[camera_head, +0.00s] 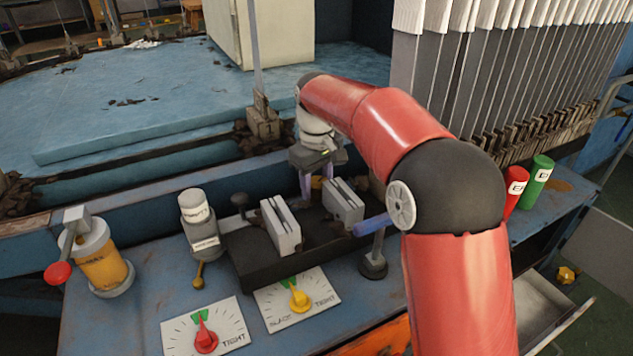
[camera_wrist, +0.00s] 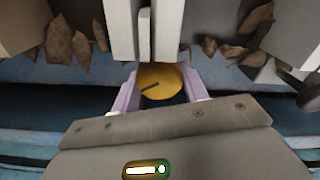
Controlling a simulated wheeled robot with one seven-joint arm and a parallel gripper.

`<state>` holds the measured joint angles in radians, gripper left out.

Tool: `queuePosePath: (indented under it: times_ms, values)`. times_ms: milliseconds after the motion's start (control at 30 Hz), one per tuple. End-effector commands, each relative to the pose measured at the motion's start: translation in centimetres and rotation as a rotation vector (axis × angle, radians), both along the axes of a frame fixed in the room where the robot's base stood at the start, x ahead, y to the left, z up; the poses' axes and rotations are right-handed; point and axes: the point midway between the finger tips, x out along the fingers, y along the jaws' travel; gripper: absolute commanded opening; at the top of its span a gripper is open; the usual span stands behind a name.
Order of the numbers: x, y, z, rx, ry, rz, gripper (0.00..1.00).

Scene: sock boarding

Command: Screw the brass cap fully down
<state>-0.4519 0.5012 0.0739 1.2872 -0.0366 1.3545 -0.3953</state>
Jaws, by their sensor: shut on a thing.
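The brass cap (camera_wrist: 160,80) shows in the wrist view as a round yellow disc with a dark slanted line on its face. My gripper (camera_wrist: 161,92) is shut on it, with a pale purple finger at each side. In the head view my gripper (camera_head: 318,187) points down behind the grey jaw blocks, and the cap is hard to make out there. What lies under the cap, and any thread, is hidden. A pale upright bar (camera_wrist: 122,30) stands just beyond the cap in the wrist view.
Two grey jaw blocks (camera_head: 281,226) stand on a black base in front of my gripper. Dial plates with a red knob (camera_head: 206,340) and a yellow knob (camera_head: 299,299) lie nearer. An amber canister (camera_head: 102,262) stands left. Red (camera_head: 515,188) and green (camera_head: 537,181) cylinders stand right.

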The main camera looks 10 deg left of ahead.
Motion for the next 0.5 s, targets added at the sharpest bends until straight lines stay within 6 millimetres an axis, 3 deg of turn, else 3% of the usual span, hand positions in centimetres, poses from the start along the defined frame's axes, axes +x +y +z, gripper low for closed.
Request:
queuePosePath:
  times_ms: [500]
  values:
    - [0.09,-0.04,0.44,0.001,0.001,-0.278,0.21]
